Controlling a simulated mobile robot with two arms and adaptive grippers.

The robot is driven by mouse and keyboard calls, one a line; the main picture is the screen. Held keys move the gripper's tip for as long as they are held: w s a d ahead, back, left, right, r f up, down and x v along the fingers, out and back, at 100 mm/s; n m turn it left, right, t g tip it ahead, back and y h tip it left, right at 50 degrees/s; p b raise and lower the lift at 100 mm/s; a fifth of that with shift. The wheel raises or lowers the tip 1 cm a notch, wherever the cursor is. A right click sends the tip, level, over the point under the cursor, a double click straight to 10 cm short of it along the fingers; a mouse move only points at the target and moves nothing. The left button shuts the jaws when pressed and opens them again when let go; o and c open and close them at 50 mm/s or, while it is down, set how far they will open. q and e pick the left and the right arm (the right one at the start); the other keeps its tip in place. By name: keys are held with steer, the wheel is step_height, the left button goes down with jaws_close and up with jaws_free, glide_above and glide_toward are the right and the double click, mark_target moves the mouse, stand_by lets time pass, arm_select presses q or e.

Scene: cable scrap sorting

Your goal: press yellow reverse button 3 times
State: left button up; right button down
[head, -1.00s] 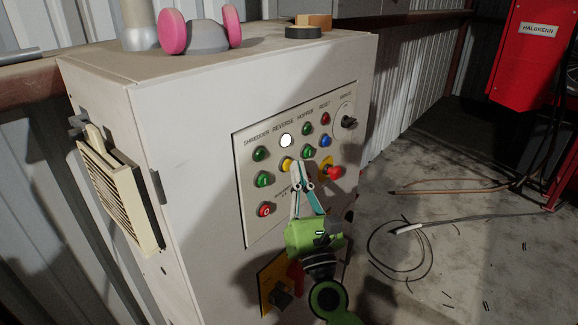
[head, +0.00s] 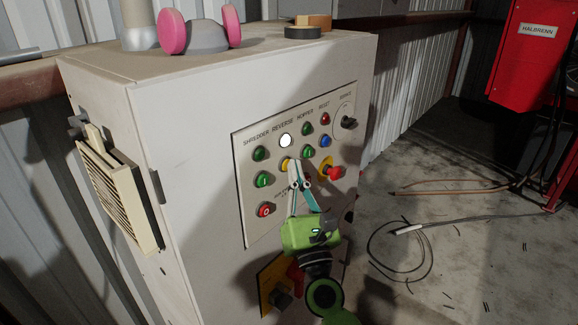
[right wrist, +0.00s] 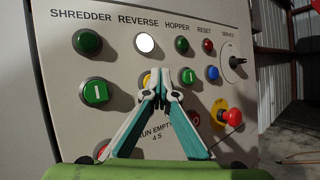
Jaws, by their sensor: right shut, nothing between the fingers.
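The yellow reverse button (head: 285,164) is on the grey cabinet's control panel, below the white lit REVERSE lamp (head: 286,141). In the right wrist view, a part of the yellow button (right wrist: 147,79) shows behind my fingertips, which hide the rest. The lit REVERSE lamp (right wrist: 145,44) is above it. My right gripper (head: 293,163) is shut and empty, its fingertips pointing at the panel right at the yellow button. I cannot tell whether they touch it or whether it is pushed in. The closed fingertips also show in the right wrist view (right wrist: 163,74). My left gripper is out of view.
Green buttons (head: 263,179) sit left of the yellow button and a red emergency stop (head: 335,172) on yellow sits to its right. Cables (head: 400,250) lie on the floor at right.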

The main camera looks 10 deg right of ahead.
steer(key=shift+s+d+f, duration=0.1)
steer(key=shift+s+d, duration=0.4)
steer(key=shift+s, duration=0.15)
steer(key=s+d, duration=0.1)
steer(key=s, duration=0.1)
steer(key=s+d, duration=0.2)
stand_by(0.4)
steer(key=shift+w+d, duration=0.1)
stand_by(1.8)
